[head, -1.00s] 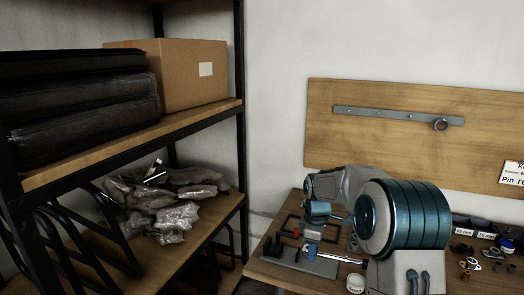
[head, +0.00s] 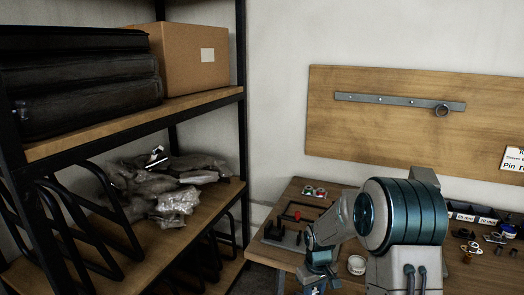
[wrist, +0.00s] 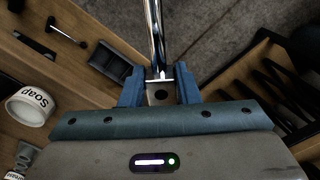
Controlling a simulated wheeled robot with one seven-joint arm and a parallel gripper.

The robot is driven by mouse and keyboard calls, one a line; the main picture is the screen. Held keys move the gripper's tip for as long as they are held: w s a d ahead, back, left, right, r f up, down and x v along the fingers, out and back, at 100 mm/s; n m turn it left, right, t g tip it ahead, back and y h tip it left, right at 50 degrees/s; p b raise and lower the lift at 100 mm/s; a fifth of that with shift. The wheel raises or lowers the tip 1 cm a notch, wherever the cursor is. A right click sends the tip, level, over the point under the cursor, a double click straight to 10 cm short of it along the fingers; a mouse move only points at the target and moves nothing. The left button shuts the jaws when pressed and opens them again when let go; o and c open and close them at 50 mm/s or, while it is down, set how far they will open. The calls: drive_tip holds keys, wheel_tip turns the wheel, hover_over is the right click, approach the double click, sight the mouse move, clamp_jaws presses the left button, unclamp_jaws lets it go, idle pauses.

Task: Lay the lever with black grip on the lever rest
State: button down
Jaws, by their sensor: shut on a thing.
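My gripper (wrist: 160,88) has blue fingers shut on a metal piece with a dark hole, at the near end of a shiny chrome lever (wrist: 155,35). The lever shaft runs up out of the wrist view. Its black grip is not visible there. In the head view my gripper (head: 318,280) is low at the table's front edge, and the lever cannot be made out. A black notched stand (head: 280,235) on the table, left of and beyond my gripper, may be the lever rest. The wrist view shows a black open piece (wrist: 110,62), left of the lever and apart from it.
A wooden table (head: 262,252) carries a white soap container (wrist: 30,106) and a dark-tipped rod (wrist: 65,32). Small parts (head: 470,245) and bins (head: 470,212) lie right of my arm. A black-framed shelf (head: 240,130) stands left, with a floor gap between.

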drive_tip(key=s+f+m+b, duration=0.2)
drive_tip(key=s+f+m, duration=0.2)
drive_tip(key=f, duration=0.3)
drive_tip(key=shift+s+a+f+m, duration=0.25)
drive_tip(key=shift+s+f+m, duration=0.15)
drive_tip(key=shift+s, duration=0.1)
